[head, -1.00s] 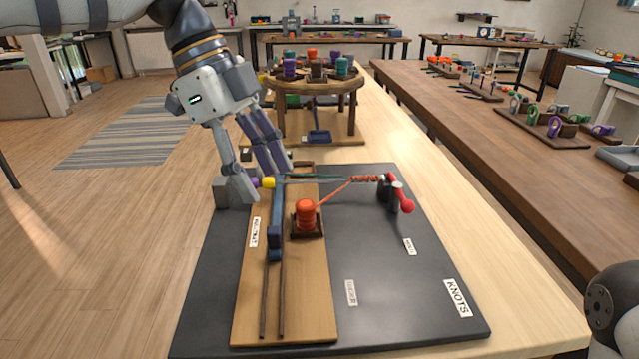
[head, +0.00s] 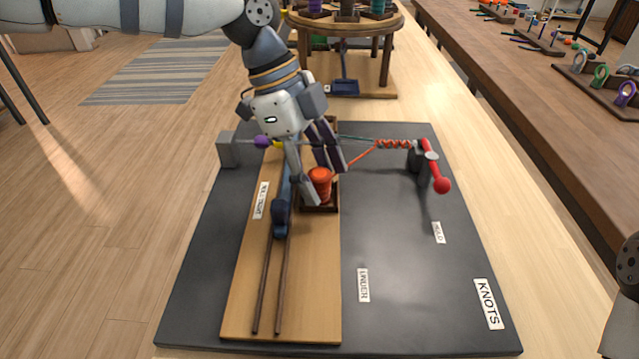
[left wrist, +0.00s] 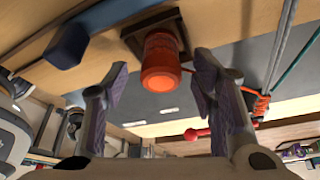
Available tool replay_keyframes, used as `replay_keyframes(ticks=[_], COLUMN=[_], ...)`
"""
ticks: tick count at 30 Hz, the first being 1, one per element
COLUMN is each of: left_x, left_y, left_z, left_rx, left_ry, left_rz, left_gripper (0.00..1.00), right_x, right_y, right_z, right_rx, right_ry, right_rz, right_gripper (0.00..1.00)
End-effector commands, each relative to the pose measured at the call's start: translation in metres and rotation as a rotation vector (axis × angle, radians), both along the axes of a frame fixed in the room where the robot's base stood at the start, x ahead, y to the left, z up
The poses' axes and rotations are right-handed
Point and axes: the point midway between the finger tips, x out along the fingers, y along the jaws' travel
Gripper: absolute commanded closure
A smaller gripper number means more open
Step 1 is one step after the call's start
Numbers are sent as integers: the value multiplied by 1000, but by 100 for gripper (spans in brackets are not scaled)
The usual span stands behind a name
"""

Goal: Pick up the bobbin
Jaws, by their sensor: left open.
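The bobbin (head: 320,184) is orange-red and stands upright in a small dark holder (head: 321,208) on the wooden board. An orange cord runs from it up and right to the twisted cord. My left gripper (head: 327,188) is open at the bobbin, with one finger on its left and the other behind and to its right. In the left wrist view the bobbin (left wrist: 160,62) lies ahead between the two open fingers (left wrist: 157,88), with a gap on each side. Contact is not visible. My right gripper is not in view.
A blue slider (head: 281,208) on two dark rails stands just left of the bobbin. A crank with a red handle (head: 435,168) is at the right. A grey block (head: 229,149) is at the left. The dark mat (head: 400,270) is clear at front right.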

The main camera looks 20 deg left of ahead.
Motion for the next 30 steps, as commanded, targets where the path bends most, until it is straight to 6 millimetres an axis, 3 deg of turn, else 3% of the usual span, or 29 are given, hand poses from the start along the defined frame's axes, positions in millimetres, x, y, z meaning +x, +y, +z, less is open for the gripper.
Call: replay_keyframes(ticks=[6, 13, 14, 23, 26, 30], left_x=[0, 0, 0, 0, 1, -6], left_y=[-1, -1, -1, -1, -1, 3], left_z=[-2, -2, -2, 1, 11, 43], left_rx=[0, 0, 0, 0, -1, -1], left_ry=[-1, 0, 0, -1, -4, -8], left_rz=[1, 1, 1, 2, 2, 1], left_gripper=[48, 98, 100, 100, 100, 100], right_x=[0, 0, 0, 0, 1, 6], right_y=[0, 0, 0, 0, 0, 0], right_z=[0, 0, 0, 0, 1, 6], right_rx=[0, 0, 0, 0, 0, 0], right_ry=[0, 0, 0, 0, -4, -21], right_rz=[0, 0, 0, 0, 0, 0], right_gripper=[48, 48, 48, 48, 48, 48])
